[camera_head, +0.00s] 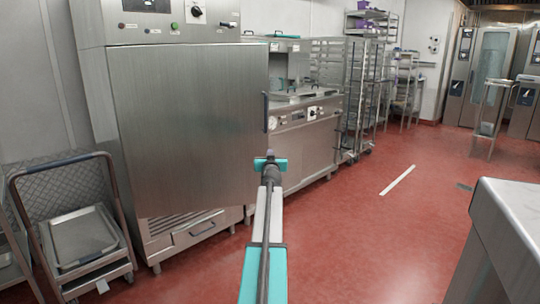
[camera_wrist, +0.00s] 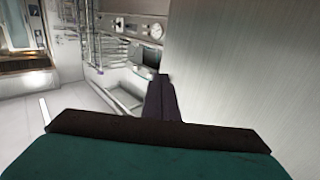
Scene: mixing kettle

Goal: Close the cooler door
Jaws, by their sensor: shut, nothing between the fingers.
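The cooler (camera_head: 150,25) is a tall stainless cabinet at the left in the head view. Its door (camera_head: 185,120) stands partly open, its right edge out past the cabinet's side. A dark vertical handle (camera_head: 266,112) is on that edge. My gripper (camera_head: 270,160) is in front of the door's lower right edge, below the handle. In the wrist view my gripper (camera_wrist: 160,80) is shut and empty, and the door's brushed metal face (camera_wrist: 245,70) fills the right side. I cannot tell whether the fingers touch the door.
A metal cart (camera_head: 75,235) stands at the left beside the cooler. Steel kitchen equipment (camera_head: 305,150) and tall racks (camera_head: 360,90) line the wall to the right. A steel counter (camera_head: 510,225) is at the lower right. The red floor (camera_head: 370,230) between is clear.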

